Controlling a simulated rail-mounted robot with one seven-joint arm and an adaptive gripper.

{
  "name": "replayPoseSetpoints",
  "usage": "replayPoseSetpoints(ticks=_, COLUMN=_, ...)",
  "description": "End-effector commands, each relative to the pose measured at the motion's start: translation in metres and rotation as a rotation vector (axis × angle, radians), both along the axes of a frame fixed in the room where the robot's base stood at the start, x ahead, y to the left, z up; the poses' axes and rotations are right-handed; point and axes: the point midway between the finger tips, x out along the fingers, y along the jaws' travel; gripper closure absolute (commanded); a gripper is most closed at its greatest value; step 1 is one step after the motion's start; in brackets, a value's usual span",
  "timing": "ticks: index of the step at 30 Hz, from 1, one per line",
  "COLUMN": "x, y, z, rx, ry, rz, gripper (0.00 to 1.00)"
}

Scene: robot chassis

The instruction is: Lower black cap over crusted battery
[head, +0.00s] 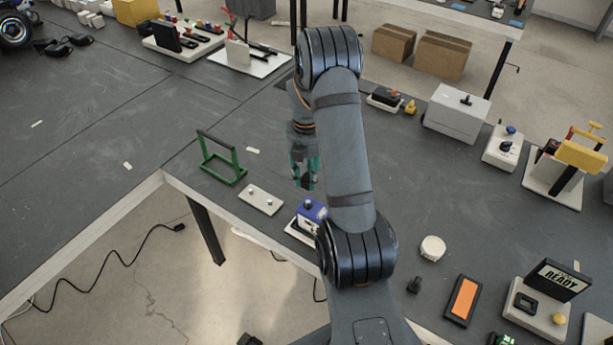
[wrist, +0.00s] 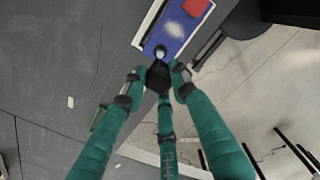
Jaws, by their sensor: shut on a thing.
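The blue battery (head: 313,208) sits on a white base near the table's front edge, partly hidden by my arm. In the wrist view the battery (wrist: 176,28) shows a whitish crust patch on top, a red cap (wrist: 196,7) at one end and a pale round terminal (wrist: 160,51) at the near end. My gripper (head: 305,183) has teal fingers and hangs above and slightly left of the battery in the head view. In the wrist view my gripper (wrist: 155,76) is shut on the black cap (wrist: 158,78), which is close to the pale terminal; the gap between them is unclear.
A green frame (head: 222,160) stands left of the battery, and a white plate with two pegs (head: 261,200) lies between them. The table left of the green frame is largely clear.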

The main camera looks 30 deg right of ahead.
Motion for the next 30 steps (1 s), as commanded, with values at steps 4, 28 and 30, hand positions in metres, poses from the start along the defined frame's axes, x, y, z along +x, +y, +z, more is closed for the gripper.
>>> replayPoseSetpoints(ticks=4, x=0.000, y=0.000, z=-0.016, rx=0.000, ry=0.001, rz=-0.001, gripper=0.89)
replayPoseSetpoints(ticks=28, x=0.000, y=0.000, z=-0.050, rx=0.000, ry=0.000, rz=-0.001, gripper=0.89)
replayPoseSetpoints(ticks=30, x=0.000, y=0.000, z=-0.050, rx=0.000, ry=0.000, rz=-0.001, gripper=0.89)
